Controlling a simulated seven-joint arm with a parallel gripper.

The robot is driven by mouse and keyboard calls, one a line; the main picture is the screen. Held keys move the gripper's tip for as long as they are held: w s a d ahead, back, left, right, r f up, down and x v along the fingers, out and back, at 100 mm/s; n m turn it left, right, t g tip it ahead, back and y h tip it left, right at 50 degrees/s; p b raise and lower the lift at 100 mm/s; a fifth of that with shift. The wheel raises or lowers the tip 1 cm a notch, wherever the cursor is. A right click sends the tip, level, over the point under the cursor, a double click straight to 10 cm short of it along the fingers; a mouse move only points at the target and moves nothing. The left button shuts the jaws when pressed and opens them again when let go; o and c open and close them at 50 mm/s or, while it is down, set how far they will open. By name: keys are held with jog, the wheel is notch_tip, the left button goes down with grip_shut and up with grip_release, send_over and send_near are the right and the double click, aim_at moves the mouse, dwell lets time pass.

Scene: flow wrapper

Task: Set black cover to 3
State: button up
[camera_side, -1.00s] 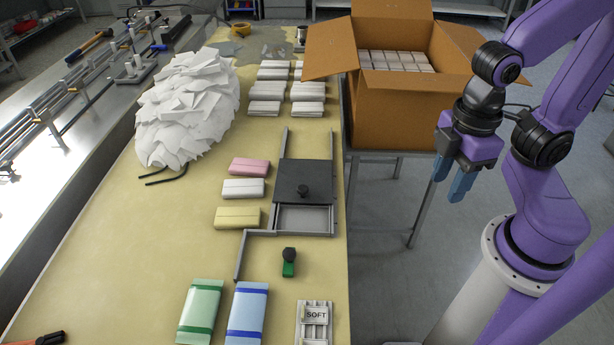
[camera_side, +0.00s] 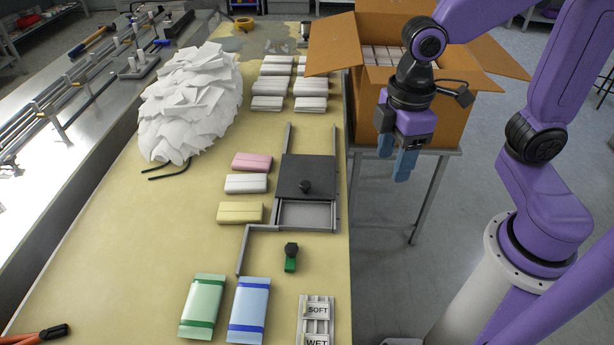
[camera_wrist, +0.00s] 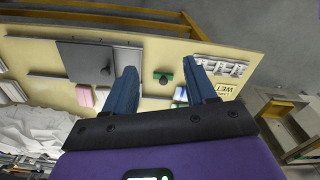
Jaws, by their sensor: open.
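The black cover (camera_side: 306,174) is a dark flat plate with a round black knob (camera_side: 305,187). It sits between two grey rails over a grey tray (camera_side: 305,214), whose near part is uncovered. The cover also shows in the wrist view (camera_wrist: 85,62). No numbers are readable on it. My gripper (camera_side: 395,167) has blue fingers and is open and empty. It hangs in the air to the right of the table, in front of the cardboard box. In the wrist view the open fingers (camera_wrist: 160,92) have a gap between them.
Pink, white and yellow packs lie left of the cover. A green block with a black knob (camera_side: 291,256) and a rack with SOFT and WET labels (camera_side: 316,320) lie nearer. An open cardboard box (camera_side: 410,115) stands right. A pile of white sheets (camera_side: 190,105) is at left.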

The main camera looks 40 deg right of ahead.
jog(key=w+a+f, duration=0.1)
jog(key=w+a, duration=0.1)
jog(key=w, duration=1.1)
send_over(307, 183)
notch_tip(307, 183, down, 2)
notch_tip(307, 183, down, 18)
jog(key=shift+r, duration=0.1)
grip_shut()
